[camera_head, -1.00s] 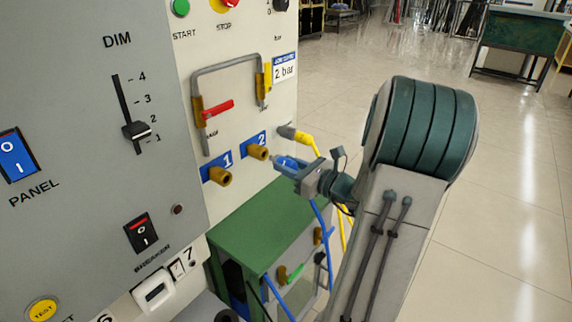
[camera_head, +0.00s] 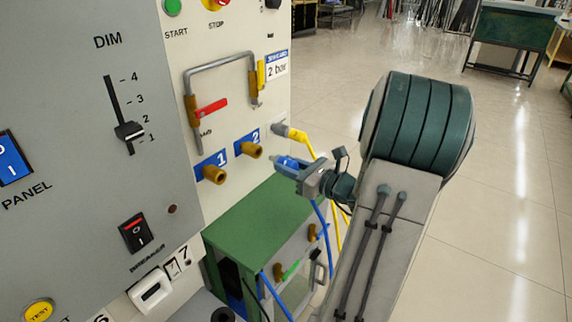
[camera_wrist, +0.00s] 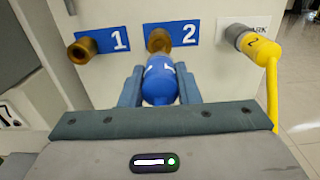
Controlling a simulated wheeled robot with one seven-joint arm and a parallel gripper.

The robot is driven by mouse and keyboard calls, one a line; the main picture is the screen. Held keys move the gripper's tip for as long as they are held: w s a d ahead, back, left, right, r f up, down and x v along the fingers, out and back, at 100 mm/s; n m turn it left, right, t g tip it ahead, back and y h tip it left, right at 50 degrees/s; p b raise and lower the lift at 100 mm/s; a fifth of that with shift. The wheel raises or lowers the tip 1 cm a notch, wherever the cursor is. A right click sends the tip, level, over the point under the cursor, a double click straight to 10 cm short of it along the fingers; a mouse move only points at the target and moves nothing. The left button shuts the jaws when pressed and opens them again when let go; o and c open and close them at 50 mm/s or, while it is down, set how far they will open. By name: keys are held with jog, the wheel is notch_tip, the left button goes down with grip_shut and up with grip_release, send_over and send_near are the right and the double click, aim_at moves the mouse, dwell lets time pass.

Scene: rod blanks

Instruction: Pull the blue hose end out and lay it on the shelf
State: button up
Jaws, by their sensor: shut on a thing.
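The blue hose end (camera_head: 287,163) is held in my gripper (camera_head: 296,168), just in front of the brass port marked 2 (camera_head: 252,150). A small gap shows between its tip and the port. In the wrist view, the blue hose end (camera_wrist: 160,82) sits between both fingers of my gripper (camera_wrist: 160,90), and port 2 (camera_wrist: 159,40) is behind it. The blue hose (camera_head: 321,215) hangs down from it. A green flat top (camera_head: 255,215), which may be the shelf, lies below the ports.
Brass port 1 (camera_head: 213,174) is empty at the left. A yellow hose end (camera_head: 299,135) sits on a fitting to the right of port 2. A red-handled valve (camera_head: 210,106) is above. The green top looks bare. Open floor lies to the right.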

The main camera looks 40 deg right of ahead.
jog(key=shift+p+v, duration=0.45)
jog(key=shift+v, duration=2.1)
